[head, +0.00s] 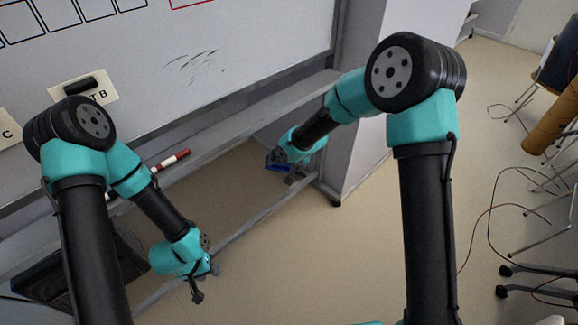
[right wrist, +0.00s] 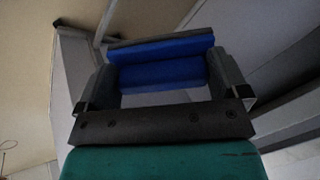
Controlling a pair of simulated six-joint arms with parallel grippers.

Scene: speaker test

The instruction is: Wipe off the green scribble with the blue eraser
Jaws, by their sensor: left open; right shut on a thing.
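The green scribble (head: 193,66) is a few thin, broken strokes on the whiteboard (head: 240,55), at the upper middle of the head view. The blue eraser (right wrist: 160,62) is between the fingers of my right gripper (right wrist: 165,75), which is shut on it. In the head view the eraser (head: 273,162) is a small blue patch at my right gripper (head: 284,168), below and right of the scribble, apart from the board's writing face. My left gripper (head: 205,285) is open and low in front of the board, with nothing visible in it.
A red and white marker (head: 170,160) lies on the ledge under the board. A label card (head: 84,90) with a black object on it is on the board at left. A dark box (head: 75,265) is at lower left. Chairs and cables stand at right.

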